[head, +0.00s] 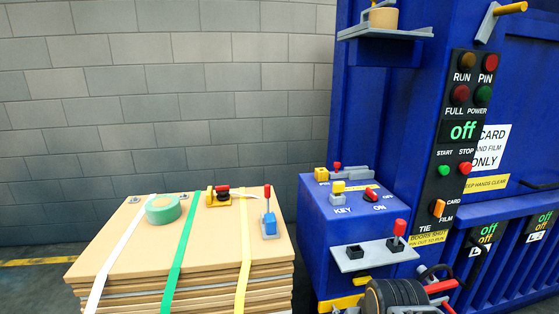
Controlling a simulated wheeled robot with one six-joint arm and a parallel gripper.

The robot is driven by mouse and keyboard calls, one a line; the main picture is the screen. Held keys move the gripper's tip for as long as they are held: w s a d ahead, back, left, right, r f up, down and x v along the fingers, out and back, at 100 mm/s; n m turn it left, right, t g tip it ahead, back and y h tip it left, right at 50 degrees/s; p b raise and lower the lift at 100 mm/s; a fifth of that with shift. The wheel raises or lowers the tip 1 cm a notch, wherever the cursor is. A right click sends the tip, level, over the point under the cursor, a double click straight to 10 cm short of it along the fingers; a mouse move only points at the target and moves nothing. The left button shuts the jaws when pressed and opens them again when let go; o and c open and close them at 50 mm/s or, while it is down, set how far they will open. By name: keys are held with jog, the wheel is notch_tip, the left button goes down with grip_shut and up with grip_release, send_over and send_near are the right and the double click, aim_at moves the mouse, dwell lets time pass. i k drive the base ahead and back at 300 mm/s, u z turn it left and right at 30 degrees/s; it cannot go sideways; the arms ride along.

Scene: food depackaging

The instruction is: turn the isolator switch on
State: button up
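A red rotary switch (371,193), which looks like the isolator, sits on top of the blue control box (318,222). The labels OFF and ON are printed beside it. Its handle is too small to tell which label it points at. A yellow key switch (338,188) marked KEY stands just left of the red switch. I cannot make out my gripper in the head view.
A red-knobbed lever (399,232) stands on a grey plate (352,264) in front of the box. A black ribbed roll (391,295) is below it. A board stack (140,246) with tape and small tools is at left. A gap separates stack and box.

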aim_at(361, 278)
jog(key=z, duration=1.65)
jog(key=i, duration=0.35)
jog(key=u, duration=2.25)
